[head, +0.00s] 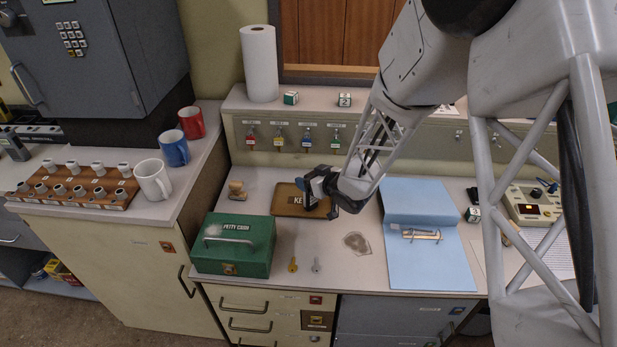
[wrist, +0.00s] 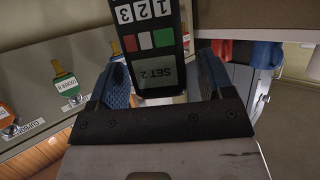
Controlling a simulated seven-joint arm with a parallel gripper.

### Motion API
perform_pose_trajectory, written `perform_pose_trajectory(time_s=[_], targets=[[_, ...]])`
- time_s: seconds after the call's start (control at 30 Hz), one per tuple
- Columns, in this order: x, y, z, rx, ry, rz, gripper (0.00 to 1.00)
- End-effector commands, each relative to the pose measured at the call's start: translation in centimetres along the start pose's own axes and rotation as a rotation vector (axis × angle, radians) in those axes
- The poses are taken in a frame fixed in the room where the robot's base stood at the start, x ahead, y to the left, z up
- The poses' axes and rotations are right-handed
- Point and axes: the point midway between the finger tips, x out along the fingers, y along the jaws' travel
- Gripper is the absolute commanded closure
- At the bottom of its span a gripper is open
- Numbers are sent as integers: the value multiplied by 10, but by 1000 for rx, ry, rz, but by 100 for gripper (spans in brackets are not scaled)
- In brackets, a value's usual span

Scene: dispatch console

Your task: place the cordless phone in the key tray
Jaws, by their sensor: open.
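The cordless phone (wrist: 158,68) is black with number keys, red, white and green buttons and a "SET 2" label. In the wrist view it is between my gripper's blue-padded fingers (wrist: 162,85), which are open, with a gap showing at the right finger. In the head view my gripper (head: 322,197) is low over the right part of the key tray (head: 287,203), a brown tray whose "KE" lettering shows. My gripper hides the rest of the lettering and most of the phone. I cannot tell whether the phone touches the tray.
A green petty cash box (head: 233,246) stands left of the tray, with a stamp (head: 237,190) behind it. Two loose keys (head: 293,265) lie in front. A blue folder (head: 428,250) lies right. Tagged keys (head: 279,137) hang on the panel behind.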

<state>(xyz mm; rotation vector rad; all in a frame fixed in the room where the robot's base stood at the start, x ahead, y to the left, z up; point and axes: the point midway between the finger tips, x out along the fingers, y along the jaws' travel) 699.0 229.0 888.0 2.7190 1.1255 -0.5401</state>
Motion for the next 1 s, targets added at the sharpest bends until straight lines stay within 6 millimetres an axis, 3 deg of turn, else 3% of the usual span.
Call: perform_pose_trajectory(time_s=[0.6, 1.0], targets=[[-80, 1, 0, 0, 1, 2, 26], [-101, 0, 0, 1, 0, 0, 26]])
